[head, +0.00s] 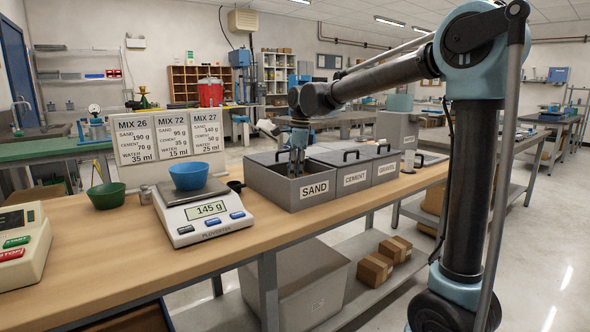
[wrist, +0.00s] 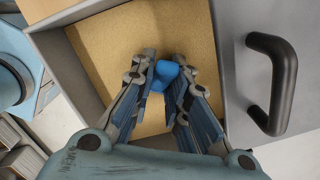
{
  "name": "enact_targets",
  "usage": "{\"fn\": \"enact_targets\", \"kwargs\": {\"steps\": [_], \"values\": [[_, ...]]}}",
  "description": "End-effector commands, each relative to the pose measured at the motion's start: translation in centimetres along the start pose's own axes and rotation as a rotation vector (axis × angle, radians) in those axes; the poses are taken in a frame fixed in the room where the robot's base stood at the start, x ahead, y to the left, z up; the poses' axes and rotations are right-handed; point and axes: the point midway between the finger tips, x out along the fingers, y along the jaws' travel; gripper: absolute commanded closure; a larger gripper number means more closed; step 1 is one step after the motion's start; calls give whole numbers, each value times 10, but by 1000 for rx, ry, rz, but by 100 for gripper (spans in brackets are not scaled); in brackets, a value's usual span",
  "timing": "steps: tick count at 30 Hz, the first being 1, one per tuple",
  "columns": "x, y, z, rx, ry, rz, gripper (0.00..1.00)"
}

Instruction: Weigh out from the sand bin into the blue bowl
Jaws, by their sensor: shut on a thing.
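The blue bowl (head: 188,176) stands upright on the white scale (head: 205,212), whose display reads 145 g. The sand bin (head: 278,187) is an open grey box with a SAND label; pale sand (wrist: 112,40) covers its floor in the wrist view. My gripper (head: 296,168) points down into this bin. In the wrist view my gripper (wrist: 164,82) is shut on a small blue tool (wrist: 163,73) over the sand. Most of the tool is hidden by the fingers, so its shape and any load in it cannot be told.
Mix cards (head: 167,138) list sand amounts of 190, 95 and 140 g. The cement bin (head: 342,175) and another bin beyond are lidded, with raised black handles (wrist: 271,82). A green bowl (head: 107,195) stands left of the scale; a button box (head: 22,245) is at front left.

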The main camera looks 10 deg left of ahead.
Motion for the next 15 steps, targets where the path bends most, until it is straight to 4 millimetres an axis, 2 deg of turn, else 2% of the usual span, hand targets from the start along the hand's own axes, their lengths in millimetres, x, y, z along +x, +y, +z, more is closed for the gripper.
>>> {"fn": "enact_targets", "kwargs": {"steps": [15], "values": [[-2,0,-28,2,0,0,100]]}}
